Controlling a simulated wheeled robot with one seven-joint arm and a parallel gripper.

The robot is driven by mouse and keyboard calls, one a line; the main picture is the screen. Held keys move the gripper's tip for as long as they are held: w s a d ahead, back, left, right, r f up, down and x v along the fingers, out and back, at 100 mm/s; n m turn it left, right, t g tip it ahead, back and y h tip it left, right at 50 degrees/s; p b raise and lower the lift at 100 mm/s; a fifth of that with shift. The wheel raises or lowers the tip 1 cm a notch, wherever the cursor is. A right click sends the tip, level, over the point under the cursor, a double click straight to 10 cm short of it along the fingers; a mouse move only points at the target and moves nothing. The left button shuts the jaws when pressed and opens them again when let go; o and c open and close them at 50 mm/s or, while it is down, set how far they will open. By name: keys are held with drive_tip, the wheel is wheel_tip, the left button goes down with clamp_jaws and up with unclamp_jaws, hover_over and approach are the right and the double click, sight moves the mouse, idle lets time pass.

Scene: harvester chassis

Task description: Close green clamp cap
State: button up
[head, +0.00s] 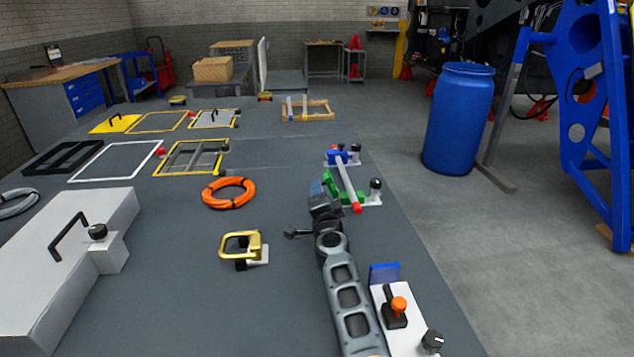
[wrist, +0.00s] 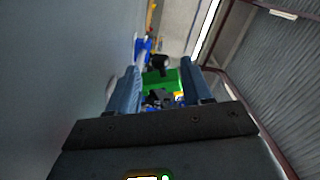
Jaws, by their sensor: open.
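The green clamp (head: 361,196) sits on the table right of centre in the head view, at the near end of a grey bar with a red tip (head: 356,207). A blue clamp (head: 339,157) holds the bar's far end. My gripper (head: 318,190) is just left of the green clamp, partly hiding it. In the wrist view a green part (wrist: 160,82) shows between the open fingers of my gripper (wrist: 160,84), beyond their tips or level with them; I cannot tell which. Nothing is visibly gripped. Whether the cap is open or shut is unclear.
Black knobs (head: 376,184) stand beside the clamps. An orange cable ring (head: 229,193) and a yellow handle (head: 241,245) lie to the left. A white panel with an orange-topped lever (head: 398,304) is near right. A blue barrel (head: 459,118) stands beyond the table edge.

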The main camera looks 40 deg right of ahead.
drive_tip(key=b+x, duration=0.1)
drive_tip(key=x, duration=0.1)
drive_tip(key=b+x, duration=0.2)
drive_tip(key=x, duration=0.1)
drive_tip(key=shift+w+d+f, duration=0.2)
drive_tip(key=shift+w+d+r, duration=0.15)
drive_tip(key=shift+w+d, duration=0.15)
drive_tip(key=shift+w, duration=0.2)
drive_tip(key=shift+c, duration=0.4)
clamp_jaws()
